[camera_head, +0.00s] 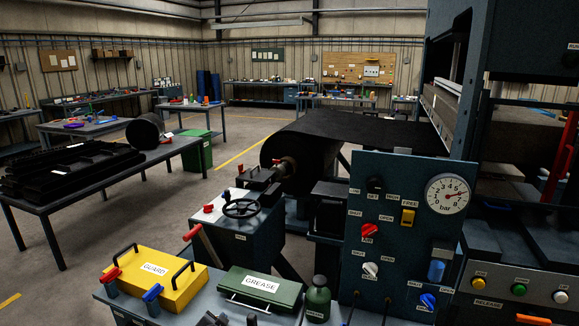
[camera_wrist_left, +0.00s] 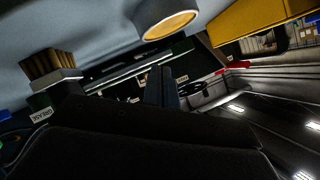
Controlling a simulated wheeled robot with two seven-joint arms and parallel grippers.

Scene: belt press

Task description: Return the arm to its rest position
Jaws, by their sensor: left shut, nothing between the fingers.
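My left gripper (camera_wrist_left: 163,88) shows in the left wrist view as two dark fingers lying together, shut with nothing between them. A pale bench top fills the upper left behind it. In the head view, small dark parts show at the bottom edge in front of the green GREASE box (camera_head: 262,287); I cannot tell whether they are my gripper. The yellow GUARD cover (camera_head: 155,280) lies on the bench left of that box. A yellow part (camera_wrist_left: 250,22) shows at the upper right of the wrist view. My right gripper is not in view.
A green bottle (camera_head: 318,298) stands beside the GREASE box. The control panel (camera_head: 385,225) with gauge, knobs and switches rises to the right. A handwheel stand (camera_head: 240,235) is behind the bench. A brush-like block (camera_wrist_left: 50,68) and a round tan-faced object (camera_wrist_left: 170,25) show in the wrist view.

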